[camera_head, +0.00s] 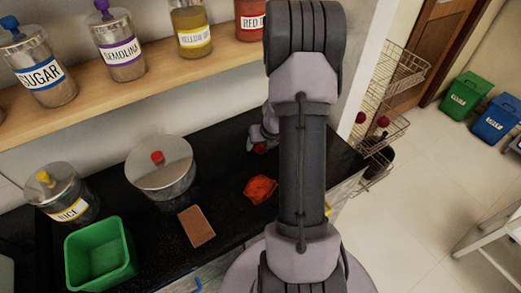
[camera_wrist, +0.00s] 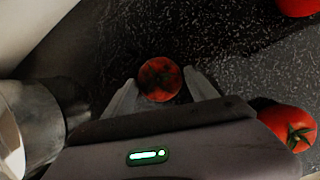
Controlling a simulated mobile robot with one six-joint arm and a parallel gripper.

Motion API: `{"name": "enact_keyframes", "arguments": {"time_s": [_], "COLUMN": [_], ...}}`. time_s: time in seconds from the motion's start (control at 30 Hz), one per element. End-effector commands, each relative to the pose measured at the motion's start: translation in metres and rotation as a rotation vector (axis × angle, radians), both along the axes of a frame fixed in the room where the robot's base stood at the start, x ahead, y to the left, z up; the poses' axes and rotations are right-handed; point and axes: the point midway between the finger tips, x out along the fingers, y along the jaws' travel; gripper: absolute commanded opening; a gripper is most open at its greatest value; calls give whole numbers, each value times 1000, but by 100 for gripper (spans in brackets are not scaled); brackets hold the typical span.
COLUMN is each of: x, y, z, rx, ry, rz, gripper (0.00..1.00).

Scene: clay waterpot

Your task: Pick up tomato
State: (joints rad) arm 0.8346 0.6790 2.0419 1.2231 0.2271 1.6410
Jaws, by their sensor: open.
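A small red tomato (camera_wrist: 160,79) sits on the dark speckled counter, between the fingertips of my gripper (camera_wrist: 161,84) in the wrist view. The fingers are apart, one on each side of it; I cannot tell whether they touch it. A second tomato (camera_wrist: 289,125) with a green stem lies to the right, partly hidden by the gripper body. A third tomato (camera_wrist: 298,5) is cut off at the top right corner. In the head view my gripper is low over the counter behind my arm, with a red tomato (camera_head: 260,148) beside it, mostly hidden.
A brown block (camera_head: 196,226), green bin (camera_head: 100,254), rice jar (camera_head: 62,193) and large metal-lidded canister (camera_head: 160,170) stand left. A jar shelf (camera_head: 150,75) runs above. A wire rack (camera_head: 385,130) stands right.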

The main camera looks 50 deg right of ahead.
Motion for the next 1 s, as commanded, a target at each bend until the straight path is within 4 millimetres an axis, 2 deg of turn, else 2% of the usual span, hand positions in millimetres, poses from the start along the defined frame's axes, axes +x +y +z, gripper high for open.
{"name": "enact_keyframes", "arguments": {"time_s": [0.17, 0.43, 0.73, 1.0], "x": [0, 0, 0, 0], "y": [0, 0, 0, 0], "z": [1, 1, 7, 47], "rx": [1, 1, -1, -1], "ry": [-1, -1, -1, -1], "rz": [0, 0, 0, 1], "gripper": [65, 12, 12, 12]}}
